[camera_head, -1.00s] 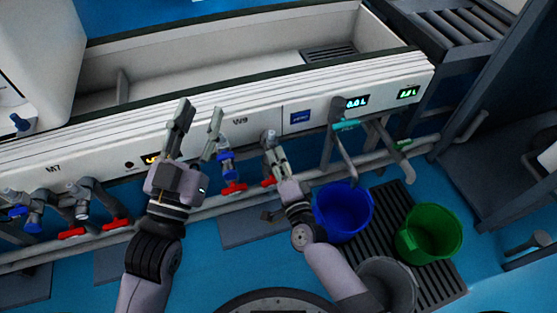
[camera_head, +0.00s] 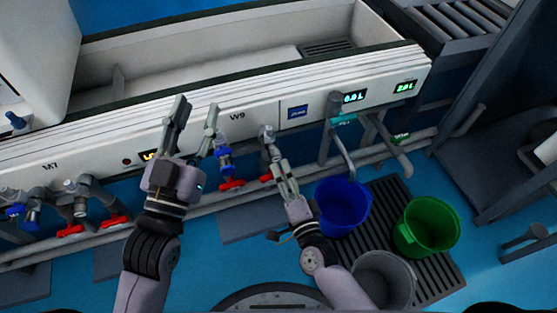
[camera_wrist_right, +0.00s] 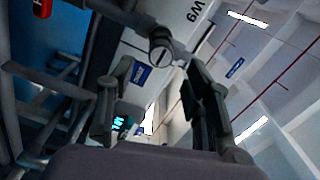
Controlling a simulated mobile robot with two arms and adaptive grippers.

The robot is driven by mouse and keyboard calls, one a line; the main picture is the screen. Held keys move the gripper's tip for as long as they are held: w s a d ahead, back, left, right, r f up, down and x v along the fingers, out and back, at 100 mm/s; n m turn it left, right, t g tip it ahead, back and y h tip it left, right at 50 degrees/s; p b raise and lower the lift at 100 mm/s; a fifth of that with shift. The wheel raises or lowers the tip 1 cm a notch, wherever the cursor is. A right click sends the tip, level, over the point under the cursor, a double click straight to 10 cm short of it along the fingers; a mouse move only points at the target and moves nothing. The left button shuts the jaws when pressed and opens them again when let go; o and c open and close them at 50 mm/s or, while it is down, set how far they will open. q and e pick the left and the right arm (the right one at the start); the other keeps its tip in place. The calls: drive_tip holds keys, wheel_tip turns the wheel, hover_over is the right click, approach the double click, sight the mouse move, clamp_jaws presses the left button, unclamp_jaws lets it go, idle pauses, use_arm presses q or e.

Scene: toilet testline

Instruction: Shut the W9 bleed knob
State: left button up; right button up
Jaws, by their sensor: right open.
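The W9 label (camera_head: 237,116) marks the white panel of the trough. Below it a grey knob or fitting (camera_head: 267,131) sticks out at the panel's lower edge. In the right wrist view a round slotted grey knob end (camera_wrist_right: 160,42), near the W9 lettering (camera_wrist_right: 194,10), lies just beyond and roughly between the fingertips. My right gripper (camera_head: 280,165) is open and apart from the fitting, just below it; its spread fingers also show in the wrist view (camera_wrist_right: 158,72). My left gripper (camera_head: 197,108) is open and empty in front of the panel, left of W9.
A blue-bodied valve with a red handle (camera_head: 231,184) hangs left of the right gripper. Another red handle (camera_head: 266,178) is close beside its fingers. A blue bucket (camera_head: 342,205), green bucket (camera_head: 426,228) and grey bucket (camera_head: 384,280) stand at the right. A pipe runs along below the panel.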

drive_tip(key=v, duration=0.5)
drive_tip(key=shift+s+d, duration=0.15)
idle(0.3)
